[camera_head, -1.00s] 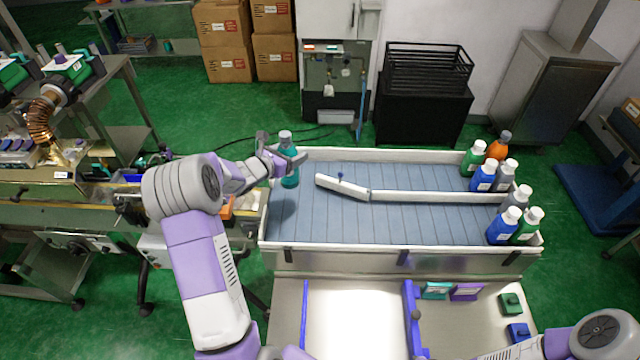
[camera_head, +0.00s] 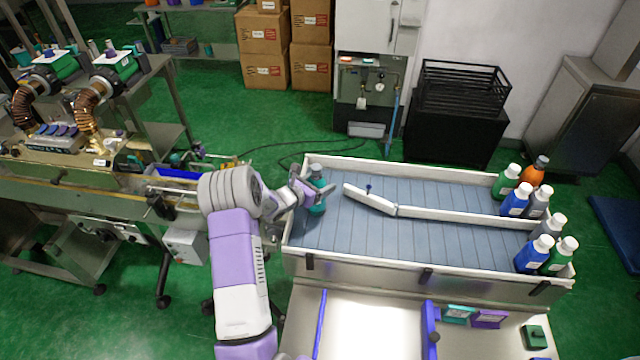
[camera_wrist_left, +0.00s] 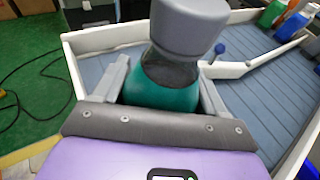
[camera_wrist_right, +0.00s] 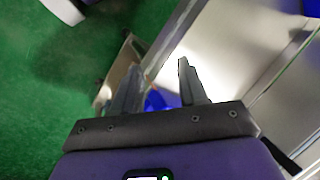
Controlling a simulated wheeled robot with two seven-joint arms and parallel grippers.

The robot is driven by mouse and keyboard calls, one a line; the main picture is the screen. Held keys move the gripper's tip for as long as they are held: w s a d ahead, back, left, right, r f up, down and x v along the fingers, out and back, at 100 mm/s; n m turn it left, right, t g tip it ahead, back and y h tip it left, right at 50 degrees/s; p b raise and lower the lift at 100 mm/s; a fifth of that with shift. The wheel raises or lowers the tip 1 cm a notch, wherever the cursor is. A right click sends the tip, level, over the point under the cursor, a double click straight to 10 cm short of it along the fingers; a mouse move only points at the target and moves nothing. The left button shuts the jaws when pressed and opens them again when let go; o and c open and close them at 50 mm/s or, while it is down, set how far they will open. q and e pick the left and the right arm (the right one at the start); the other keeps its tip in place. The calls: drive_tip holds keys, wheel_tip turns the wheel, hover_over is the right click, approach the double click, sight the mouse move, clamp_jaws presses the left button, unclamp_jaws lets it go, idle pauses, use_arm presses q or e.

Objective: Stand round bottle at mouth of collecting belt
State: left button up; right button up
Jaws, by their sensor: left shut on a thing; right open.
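A round teal bottle with a grey cap (camera_head: 317,172) is at the left end of the grey-blue collecting belt (camera_head: 340,225). My left gripper (camera_head: 318,192) is shut on the bottle and comes to it from the left. In the left wrist view the bottle (camera_wrist_left: 165,92) is upright between the two fingers, its cap toward the camera; its base is hidden. I cannot tell whether the base touches the belt. My right gripper (camera_wrist_right: 155,85) is open and empty in the right wrist view, and it is out of the head view.
A white divider (camera_head: 460,214) with an angled arm (camera_head: 368,199) splits the belt into two lanes. Several blue, green, grey and orange bottles stand at the belt's right end. White side walls edge the belt. A lit panel (camera_head: 375,325) lies in front.

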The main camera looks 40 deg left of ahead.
use_arm(q)
drive_tip(key=shift+f, duration=0.1)
drive_tip(key=o, duration=1.5)
drive_tip(key=shift+r, duration=0.2)
drive_tip(key=v, duration=1.2)
drive_tip(key=shift+f, duration=0.1)
